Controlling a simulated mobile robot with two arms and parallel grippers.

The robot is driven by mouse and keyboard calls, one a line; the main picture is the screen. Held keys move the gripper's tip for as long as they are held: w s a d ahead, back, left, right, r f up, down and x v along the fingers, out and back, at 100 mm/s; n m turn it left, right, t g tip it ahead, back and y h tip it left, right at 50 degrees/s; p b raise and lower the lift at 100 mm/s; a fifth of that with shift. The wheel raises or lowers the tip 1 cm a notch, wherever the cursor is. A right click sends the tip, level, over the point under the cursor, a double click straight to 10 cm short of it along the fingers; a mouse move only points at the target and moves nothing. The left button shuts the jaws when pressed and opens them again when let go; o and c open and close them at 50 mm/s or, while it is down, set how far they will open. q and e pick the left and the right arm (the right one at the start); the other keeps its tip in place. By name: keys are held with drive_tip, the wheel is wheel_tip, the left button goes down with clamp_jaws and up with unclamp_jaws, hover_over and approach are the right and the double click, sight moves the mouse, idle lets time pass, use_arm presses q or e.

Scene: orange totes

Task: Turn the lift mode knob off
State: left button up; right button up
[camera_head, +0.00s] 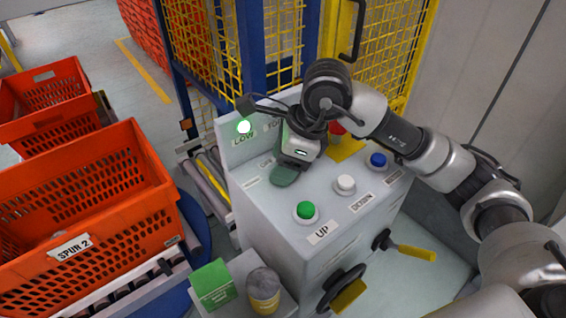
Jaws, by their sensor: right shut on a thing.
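The grey control box (270,207) stands in the middle of the view, with a sloped top panel. My right gripper (287,172) comes in from the right and points down at the panel's upper left part. It is shut on what appears to be the lift mode knob, which is mostly hidden under it. A dark green piece shows at its lower end; I cannot tell whether it is knob or fingertip. The knob's angle cannot be read. My left gripper is not in view.
Green (306,210), white (345,184) and blue (378,160) buttons sit close by on the panel. A red button (337,128) is partly behind my arm. Yellow-gripped handles (412,251) stick out in front. Orange totes (85,200) stand left; yellow mesh fencing (395,45) is behind.

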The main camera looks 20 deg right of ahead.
drive_tip(key=n+g+b, duration=0.1)
drive_tip(key=n+b, duration=0.2)
drive_tip(key=shift+w+f+n+b, duration=0.1)
drive_tip(key=shift+f+n+b, duration=0.05)
drive_tip(key=shift+n+b, duration=0.2)
drive_tip(key=n+g+b, duration=0.1)
drive_tip(key=n+b, duration=0.1)
drive_tip(key=n, duration=0.1)
drive_tip(key=shift+g, duration=0.3)
drive_tip(key=shift+n, duration=0.55)
drive_tip(key=shift+r+g+b, duration=0.2)
drive_tip(key=shift+g+b, duration=0.1)
drive_tip(key=shift+b, duration=0.05)
drive_tip(key=o, duration=0.9)
drive_tip(key=v, duration=1)
drive_tip(key=shift+d+r, duration=0.15)
drive_tip(key=shift+r, duration=0.25)
